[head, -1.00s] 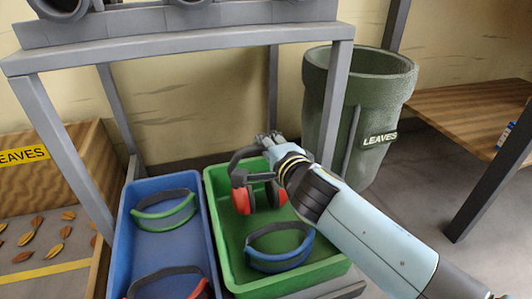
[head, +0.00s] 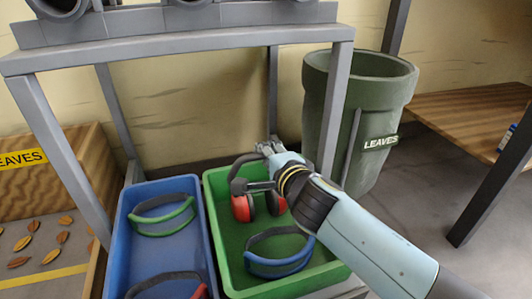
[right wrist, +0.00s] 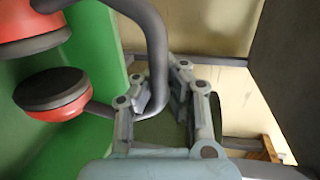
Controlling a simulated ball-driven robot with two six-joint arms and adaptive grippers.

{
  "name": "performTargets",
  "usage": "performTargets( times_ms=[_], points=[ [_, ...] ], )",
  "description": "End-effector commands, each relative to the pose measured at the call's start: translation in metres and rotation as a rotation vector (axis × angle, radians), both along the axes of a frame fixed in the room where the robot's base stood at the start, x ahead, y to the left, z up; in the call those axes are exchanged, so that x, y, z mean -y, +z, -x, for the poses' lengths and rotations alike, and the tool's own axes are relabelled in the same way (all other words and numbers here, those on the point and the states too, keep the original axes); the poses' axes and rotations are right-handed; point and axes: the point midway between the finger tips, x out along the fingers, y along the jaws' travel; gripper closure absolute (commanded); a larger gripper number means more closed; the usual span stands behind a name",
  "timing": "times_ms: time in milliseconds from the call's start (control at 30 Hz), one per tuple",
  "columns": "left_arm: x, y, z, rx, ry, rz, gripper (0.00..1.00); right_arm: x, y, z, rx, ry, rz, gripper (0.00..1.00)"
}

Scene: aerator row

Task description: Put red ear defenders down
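The red ear defenders (head: 244,207) are at the back of the green crate (head: 212,225), with their cups low and their dark headband arched above. The right wrist view shows the red cups (right wrist: 62,95) at left and the dark headband (right wrist: 157,45) beside my left-hand finger. My right gripper (head: 268,147) is at the headband, over the crate's back edge. Its fingers stand apart in the right wrist view (right wrist: 165,95), with a gap between them. Whether the cups rest on the crate floor is hard to tell. My left gripper is out of view.
A blue-banded set (head: 278,265) lies in front in the green crate. The blue crate (head: 125,240) holds a green-banded set (head: 162,228) and a red one (head: 170,284). Grey frame legs (head: 335,110) stand close by. A dark green leaves bin (head: 345,100) stands behind right.

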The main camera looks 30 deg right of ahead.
Motion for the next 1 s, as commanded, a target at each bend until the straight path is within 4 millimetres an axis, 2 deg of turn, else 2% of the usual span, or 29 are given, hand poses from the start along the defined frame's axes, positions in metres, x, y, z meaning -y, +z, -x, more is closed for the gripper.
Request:
performTargets(
  times_ms=[200,433,800,867,900,1000],
  points=[
    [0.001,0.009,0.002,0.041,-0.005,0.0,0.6,0.0,0.0,0.0,0.001,0.0,0.0,1.0],
    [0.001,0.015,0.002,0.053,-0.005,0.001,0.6,0.0,0.0,0.0,0.0,0.0,0.0,0.71],
    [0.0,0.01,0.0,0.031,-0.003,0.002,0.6,0.0,0.001,0.0,0.001,0.0,0.0,0.71],
    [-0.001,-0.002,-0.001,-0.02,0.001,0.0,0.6,0.0,0.003,0.0,0.002,0.0,-0.001,0.71],
    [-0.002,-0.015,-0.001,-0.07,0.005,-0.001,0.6,-0.001,0.003,0.003,0.0,0.0,-0.001,0.71],
    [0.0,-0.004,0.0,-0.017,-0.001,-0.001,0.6,-0.005,0.005,0.029,-0.005,-0.001,-0.002,0.71]
  ],
)
